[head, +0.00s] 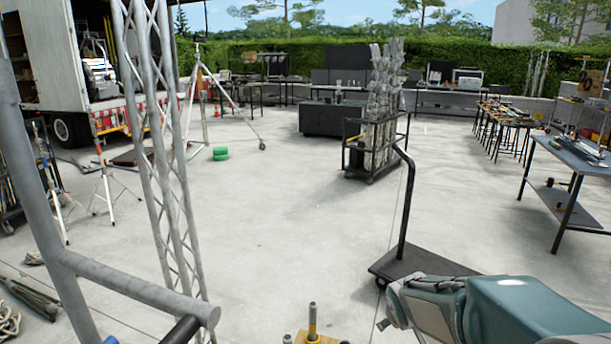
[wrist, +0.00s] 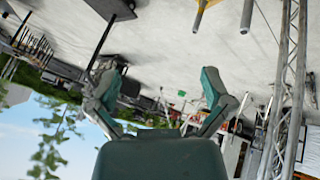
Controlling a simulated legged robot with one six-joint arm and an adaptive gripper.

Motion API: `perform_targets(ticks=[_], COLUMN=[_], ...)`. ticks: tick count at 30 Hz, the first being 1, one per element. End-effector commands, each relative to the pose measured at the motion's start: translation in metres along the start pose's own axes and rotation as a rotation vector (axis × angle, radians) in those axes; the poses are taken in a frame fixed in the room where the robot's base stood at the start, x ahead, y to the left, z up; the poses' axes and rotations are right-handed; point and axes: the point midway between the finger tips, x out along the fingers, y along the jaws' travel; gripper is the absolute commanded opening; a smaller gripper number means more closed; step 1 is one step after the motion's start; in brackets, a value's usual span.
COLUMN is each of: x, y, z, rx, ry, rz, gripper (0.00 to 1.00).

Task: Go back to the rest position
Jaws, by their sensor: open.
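My gripper (wrist: 158,82) shows in the wrist view, with its two teal and grey fingers spread wide apart. Nothing is between the fingers; only ground and distant yard show through the gap. The wrist picture is upside down, with sky at the bottom. In the head view, part of my teal and grey arm (head: 530,306) fills the lower right corner. I cannot make out the fingertips there.
A black flatbed cart (head: 420,272) stands close beyond my arm. A lattice truss (head: 165,160) and thick grey pipes (head: 135,288) crowd the left. A wheeled rack (head: 372,150) stands mid-yard, a workbench (head: 575,165) at right. Concrete at centre is clear.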

Motion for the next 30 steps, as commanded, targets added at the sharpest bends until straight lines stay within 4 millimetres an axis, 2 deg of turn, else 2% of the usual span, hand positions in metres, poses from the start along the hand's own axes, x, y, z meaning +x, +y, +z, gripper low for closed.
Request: perform_targets(ticks=[1, 9, 18, 24, 30], x=[-0.021, -0.109, -0.186, -0.213, -0.217], y=[0.0, -0.014, -0.05, -0.071, -0.077], z=[0.004, 0.04, 0.095, 0.123, 0.13], rx=[0.029, 0.198, 0.364, 0.429, 0.442], ry=[0.0, -0.031, -0.056, -0.068, -0.075], rz=[0.005, -0.017, -0.092, -0.146, -0.16], gripper=[1.0, 1.0, 1.0, 1.0, 1.0])
